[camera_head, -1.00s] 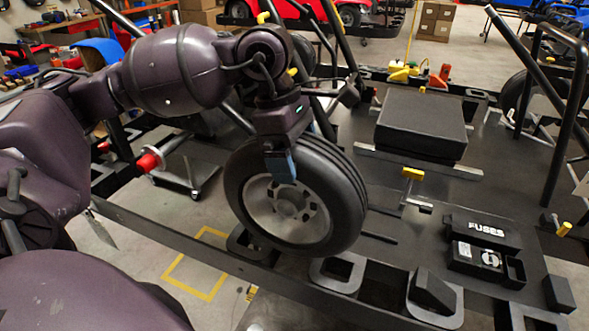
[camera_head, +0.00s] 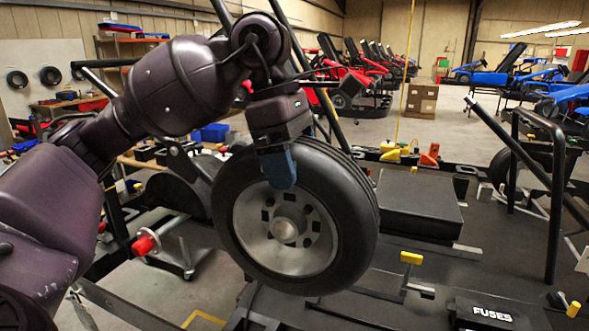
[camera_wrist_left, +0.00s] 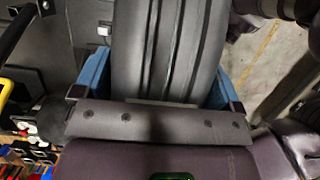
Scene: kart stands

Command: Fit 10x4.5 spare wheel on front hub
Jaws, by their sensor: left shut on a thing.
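The spare wheel (camera_head: 331,262), a black tyre on a silver rim with a round centre cap, hangs upright in the middle of the head view. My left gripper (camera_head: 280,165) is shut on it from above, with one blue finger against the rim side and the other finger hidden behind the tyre. In the left wrist view the ribbed tread (camera_wrist_left: 168,45) fills the space between both blue fingers. A red-tipped stub (camera_head: 143,245) shows to the left of the wheel; I cannot tell whether it is the front hub. My right gripper is not in view.
A black box-shaped block (camera_head: 420,205) lies on the dark deck right of the wheel. A yellow-topped clamp (camera_head: 411,258) and a FUSES box (camera_head: 485,314) are nearer. Black bars (camera_head: 558,200) rise at right. Karts and cartons (camera_head: 421,101) stand far behind.

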